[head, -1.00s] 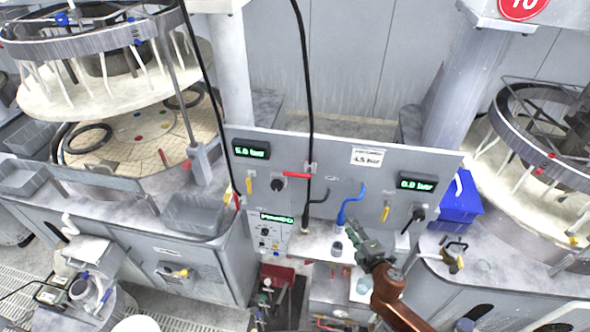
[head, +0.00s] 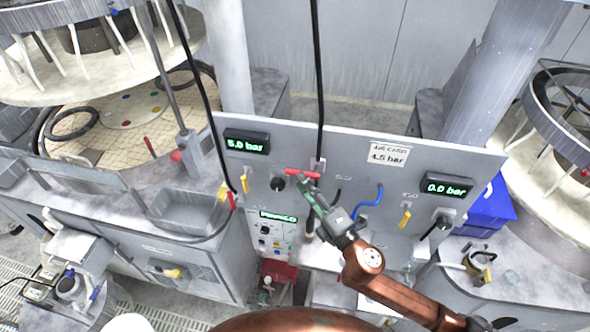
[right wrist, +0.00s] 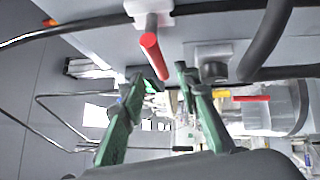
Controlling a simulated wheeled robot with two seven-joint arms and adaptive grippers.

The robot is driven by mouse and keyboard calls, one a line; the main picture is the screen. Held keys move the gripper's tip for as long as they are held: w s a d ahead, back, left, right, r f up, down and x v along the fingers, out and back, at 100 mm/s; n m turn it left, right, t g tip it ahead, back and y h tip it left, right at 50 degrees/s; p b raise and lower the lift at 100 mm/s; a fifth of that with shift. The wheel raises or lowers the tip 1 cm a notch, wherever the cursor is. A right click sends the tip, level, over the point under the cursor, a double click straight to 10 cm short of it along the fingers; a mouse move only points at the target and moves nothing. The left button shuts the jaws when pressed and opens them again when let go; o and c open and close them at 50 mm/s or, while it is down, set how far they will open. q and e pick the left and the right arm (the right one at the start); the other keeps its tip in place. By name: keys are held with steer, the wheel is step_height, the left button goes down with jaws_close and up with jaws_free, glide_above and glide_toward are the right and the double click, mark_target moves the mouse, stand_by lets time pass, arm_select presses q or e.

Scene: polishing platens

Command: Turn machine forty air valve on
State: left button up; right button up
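A grey panel (head: 300,143) carries a lit display reading 5.0 bar (head: 247,142) at left and one reading 0.0 bar (head: 446,188) at right. A red valve handle (head: 302,172) lies horizontally near its middle. A yellow handle (head: 405,217) and a black knob (head: 442,221) sit below the right display. My right gripper (head: 308,190) is just below the red handle. In the right wrist view, its green fingers (right wrist: 163,85) are apart and empty, with a red handle (right wrist: 153,55) above the gap; contact is unclear. My left gripper is out of view.
A black hose (head: 318,90) hangs before the panel close to the red handle. A blue bin (head: 490,212) stands beyond the panel's right end. Polishing machines stand on both sides.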

mark_target(295, 171)
steer(key=p+x, duration=0.1)
steer(key=x, duration=0.4)
steer(key=c, duration=0.8)
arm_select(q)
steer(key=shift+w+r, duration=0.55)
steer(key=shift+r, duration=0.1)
arm_select(e)
steer(key=shift+f, duration=0.1)
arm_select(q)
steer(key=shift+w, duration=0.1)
